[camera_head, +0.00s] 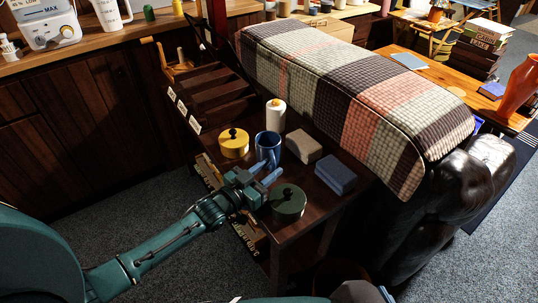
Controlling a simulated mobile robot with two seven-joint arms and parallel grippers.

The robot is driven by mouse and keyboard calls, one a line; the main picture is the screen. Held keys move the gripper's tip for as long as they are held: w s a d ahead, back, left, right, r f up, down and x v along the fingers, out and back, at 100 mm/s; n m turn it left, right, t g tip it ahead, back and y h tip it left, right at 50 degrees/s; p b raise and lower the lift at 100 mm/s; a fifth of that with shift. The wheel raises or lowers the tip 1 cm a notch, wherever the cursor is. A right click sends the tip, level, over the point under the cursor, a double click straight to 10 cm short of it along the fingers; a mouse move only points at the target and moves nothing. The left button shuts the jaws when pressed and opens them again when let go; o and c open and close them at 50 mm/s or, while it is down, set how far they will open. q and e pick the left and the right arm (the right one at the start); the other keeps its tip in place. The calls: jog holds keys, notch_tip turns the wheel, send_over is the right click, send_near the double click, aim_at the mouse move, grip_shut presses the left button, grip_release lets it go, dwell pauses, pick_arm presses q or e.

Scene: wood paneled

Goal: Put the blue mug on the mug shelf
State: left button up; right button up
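The blue mug (268,145) stands upright on a dark wooden side table, between a yellow lidded pot and a white candle. My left gripper (266,172) is just in front of the mug, at its handle side. Its two blue fingers are apart. The handle is partly hidden, and I cannot tell whether the fingers touch it. A dark stepped wooden rack (218,88) with white labels stands behind the table items; I cannot tell whether it is the mug shelf. At the bottom edge only a small part of what may be my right gripper (386,294) shows.
Near the mug are the yellow pot (234,143), the candle (275,115), a grey-brown box (303,146), a blue box (336,174) and a green lidded pot (288,202). A sofa arm with a checked blanket (335,90) borders the table on the right.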

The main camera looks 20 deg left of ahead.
pick_arm(q)
grip_shut()
jog(key=shift+r, duration=0.2)
dwell(0.3)
